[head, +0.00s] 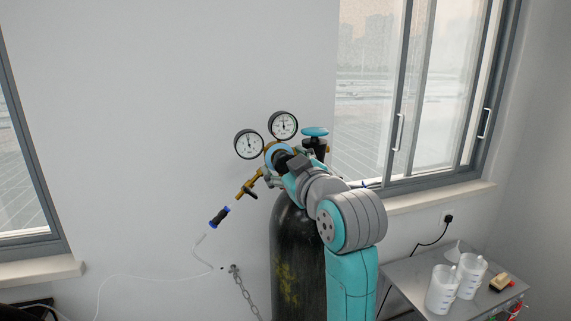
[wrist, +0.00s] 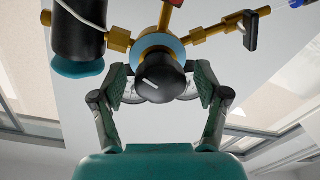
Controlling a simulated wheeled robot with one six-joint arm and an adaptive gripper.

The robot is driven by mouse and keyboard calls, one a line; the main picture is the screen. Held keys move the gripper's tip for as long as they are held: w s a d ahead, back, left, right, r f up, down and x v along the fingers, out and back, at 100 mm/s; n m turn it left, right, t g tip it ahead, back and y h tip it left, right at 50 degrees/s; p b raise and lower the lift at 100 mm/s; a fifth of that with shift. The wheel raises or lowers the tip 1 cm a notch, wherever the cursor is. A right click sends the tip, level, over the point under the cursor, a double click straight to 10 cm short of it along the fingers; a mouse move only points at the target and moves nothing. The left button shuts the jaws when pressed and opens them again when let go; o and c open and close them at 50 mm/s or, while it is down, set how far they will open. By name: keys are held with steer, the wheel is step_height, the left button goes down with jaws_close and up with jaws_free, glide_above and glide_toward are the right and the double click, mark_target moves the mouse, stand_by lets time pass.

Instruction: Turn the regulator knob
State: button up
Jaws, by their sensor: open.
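The regulator knob (wrist: 160,82) is black and round with a white line on its face. In the wrist view it sits in front of the blue ring of the brass regulator (wrist: 160,43). My gripper (wrist: 161,78) is open, with one finger on each side of the knob. I cannot tell whether the fingers touch it. In the head view the regulator (head: 271,150) sits above a dark gas cylinder (head: 285,250). My wrist and arm largely hide the knob and the gripper there.
Two round gauges (head: 249,143) (head: 284,125) rise beside the regulator. A teal valve wheel (head: 315,131) stands to their right. A brass outlet (head: 248,188) leads to a thin hose. A metal table (head: 410,275) with white beakers (head: 442,290) is at the lower right.

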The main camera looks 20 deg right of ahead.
steer(key=c, duration=1.2)
steer(key=shift+o, duration=0.2)
steer(key=shift+m, duration=1)
steer(key=o, duration=1.2)
steer(key=shift+c, duration=0.2)
steer(key=s, duration=0.7)
steer(key=shift+s+d, duration=0.25)
steer(key=shift+f, duration=0.15)
